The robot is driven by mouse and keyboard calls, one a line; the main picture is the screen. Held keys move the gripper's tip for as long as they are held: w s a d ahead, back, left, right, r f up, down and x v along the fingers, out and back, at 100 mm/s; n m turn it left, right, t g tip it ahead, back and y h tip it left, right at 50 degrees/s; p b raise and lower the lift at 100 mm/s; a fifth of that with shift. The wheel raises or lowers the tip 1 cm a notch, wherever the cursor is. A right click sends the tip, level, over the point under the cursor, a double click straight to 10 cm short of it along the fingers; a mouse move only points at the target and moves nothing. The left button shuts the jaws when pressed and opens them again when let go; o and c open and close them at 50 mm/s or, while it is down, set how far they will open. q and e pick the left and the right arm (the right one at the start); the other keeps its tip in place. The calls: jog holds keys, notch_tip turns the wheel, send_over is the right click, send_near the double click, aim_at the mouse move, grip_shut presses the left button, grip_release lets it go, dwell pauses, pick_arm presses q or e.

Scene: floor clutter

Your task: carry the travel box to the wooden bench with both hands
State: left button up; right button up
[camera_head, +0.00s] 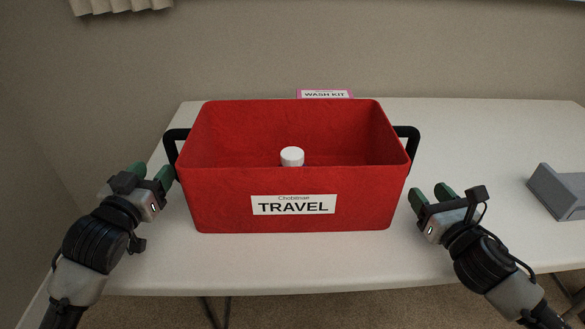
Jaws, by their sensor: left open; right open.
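The travel box (292,184) is a red open bin with a white TRAVEL label on its front and a black handle on each side. It stands upright on a white table. A white-capped item (292,157) shows inside it; its lower part is hidden. My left gripper (150,178) is open and empty, close to the box's left handle (173,150). My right gripper (432,194) is open and empty, in front of and below the right handle (408,143). Neither gripper holds a handle. No wooden bench is in view.
The white table (470,130) has free room right of the box. A wash kit sign (324,94) stands behind the box. A grey object (558,190) sits at the table's right. A wall is close behind, and carpet shows below the front edge.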

pick_arm(q)
jog(key=w+d, duration=0.1)
jog(key=w, duration=0.8)
jog(key=shift+w+d, duration=0.3)
pick_arm(e)
jog(key=x, duration=0.9)
jog(key=shift+w+a, duration=0.15)
jog(key=shift+w, duration=0.2)
pick_arm(q)
jog(key=shift+c, duration=0.2)
grip_shut()
pick_arm(e)
grip_shut()
pick_arm(q)
jog(key=shift+r, duration=0.1)
pick_arm(e)
jog(key=shift+r, duration=0.1)
